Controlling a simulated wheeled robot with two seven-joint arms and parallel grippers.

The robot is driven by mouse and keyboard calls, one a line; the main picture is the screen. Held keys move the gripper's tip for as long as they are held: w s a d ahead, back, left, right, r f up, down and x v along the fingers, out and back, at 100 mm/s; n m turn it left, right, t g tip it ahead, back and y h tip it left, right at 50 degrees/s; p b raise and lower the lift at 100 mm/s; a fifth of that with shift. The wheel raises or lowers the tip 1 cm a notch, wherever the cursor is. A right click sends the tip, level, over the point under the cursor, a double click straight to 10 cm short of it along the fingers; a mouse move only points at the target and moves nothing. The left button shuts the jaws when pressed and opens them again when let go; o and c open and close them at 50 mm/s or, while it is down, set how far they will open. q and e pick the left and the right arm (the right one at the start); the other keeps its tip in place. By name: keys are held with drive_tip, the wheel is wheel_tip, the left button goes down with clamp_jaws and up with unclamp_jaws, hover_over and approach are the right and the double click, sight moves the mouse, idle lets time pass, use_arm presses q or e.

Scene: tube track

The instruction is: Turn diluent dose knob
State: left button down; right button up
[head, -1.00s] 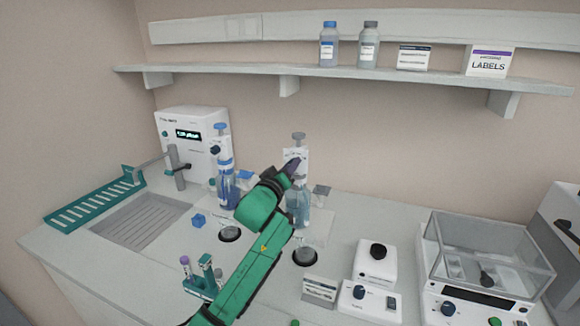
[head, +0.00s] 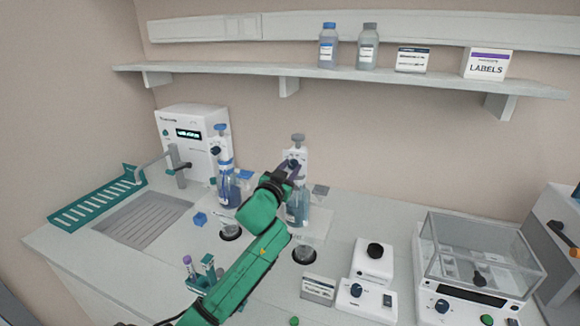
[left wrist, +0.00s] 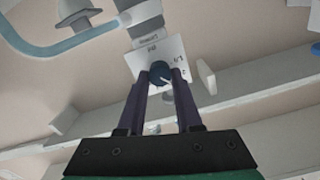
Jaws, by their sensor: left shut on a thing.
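The diluent dispenser (head: 297,158) with a grey cap stands on a bottle of bluish liquid at the middle of the bench. Its dark round dose knob (left wrist: 160,74) has a pale pointer line and sits on a white plate. My left gripper (head: 289,168) reaches it from the front. In the left wrist view the two purple fingers (left wrist: 160,82) are shut on the knob, one on each side. In the head view the gripper hides most of the knob. My right gripper is not in view.
A second dispenser bottle (head: 222,160) with a blue cap stands to the left. A balance with a clear cover (head: 478,250) stands at the right. A shelf (head: 340,78) runs above.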

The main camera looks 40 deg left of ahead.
use_arm(q)
drive_tip(key=shift+m+p, duration=0.3)
drive_tip(key=shift+m, duration=1.6)
drive_tip(key=c, duration=0.6)
unclamp_jaws()
drive_tip(key=b+v, duration=0.3)
drive_tip(key=v, duration=1.1)
drive_tip(key=shift+s+d, duration=0.2)
drive_tip(key=shift+s, duration=0.05)
